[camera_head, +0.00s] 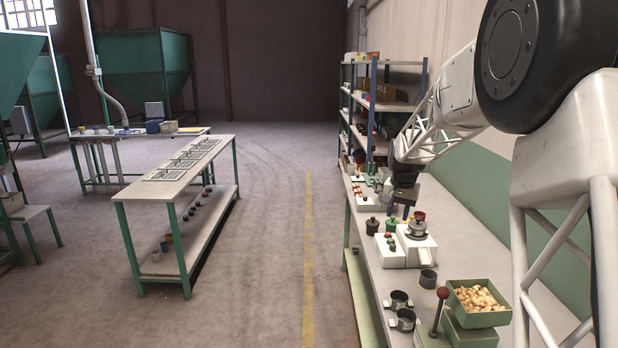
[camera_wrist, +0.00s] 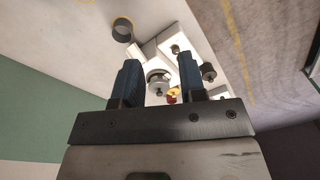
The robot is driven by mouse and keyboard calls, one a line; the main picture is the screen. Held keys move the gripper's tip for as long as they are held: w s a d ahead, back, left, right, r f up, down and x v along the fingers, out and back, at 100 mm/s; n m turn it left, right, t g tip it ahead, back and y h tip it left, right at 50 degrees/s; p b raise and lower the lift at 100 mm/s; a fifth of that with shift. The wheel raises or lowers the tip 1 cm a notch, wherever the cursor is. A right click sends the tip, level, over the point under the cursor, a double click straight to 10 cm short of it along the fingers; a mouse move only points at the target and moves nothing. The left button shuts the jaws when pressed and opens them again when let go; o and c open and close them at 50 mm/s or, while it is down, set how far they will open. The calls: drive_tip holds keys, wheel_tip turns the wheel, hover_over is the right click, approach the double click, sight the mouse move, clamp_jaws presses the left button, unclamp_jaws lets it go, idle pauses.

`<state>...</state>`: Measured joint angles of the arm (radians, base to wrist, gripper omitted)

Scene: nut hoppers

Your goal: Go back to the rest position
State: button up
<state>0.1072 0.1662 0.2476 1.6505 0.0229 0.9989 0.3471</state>
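My gripper (camera_head: 405,197) hangs above the long bench on the right, over a white machine (camera_head: 418,246) with a round metal top. In the wrist view my gripper (camera_wrist: 160,82) shows two dark blue fingers, spread apart with nothing between them. Through the gap, farther down, the machine's round metal part (camera_wrist: 158,82) and a small red and yellow item (camera_wrist: 173,95) are visible. The fingers appear apart from everything on the bench.
The bench (camera_head: 455,225) also carries a green bin (camera_head: 455,297) of nuts, a red-knobbed lever (camera_head: 441,294), dark cups (camera_head: 399,300) and small lidded jars (camera_head: 372,226). Shelves (camera_head: 385,107) stand behind. The floor left of the bench is clear up to another table (camera_head: 178,190).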

drive_tip(key=s+a+r+n, duration=0.1)
drive_tip(key=s+a+r, duration=0.1)
drive_tip(key=s, duration=1.1)
drive_tip(key=s+a+r+n+t, duration=0.1)
drive_tip(key=s+a+r+n, duration=0.15)
drive_tip(key=s, duration=1.05)
drive_tip(key=s+a+r, duration=0.2)
drive_tip(key=s, duration=1)
drive_tip(key=s+f+n, duration=0.1)
drive_tip(key=s+f, duration=0.1)
drive_tip(key=s, duration=0.5)
drive_tip(key=s+a+f, duration=0.1)
drive_tip(key=s+f, duration=0.1)
drive_tip(key=s, duration=0.5)
drive_tip(key=shift+s+a+f+n+t, duration=0.2)
drive_tip(key=shift+a+n+t, duration=0.1)
drive_tip(key=shift+n, duration=0.05)
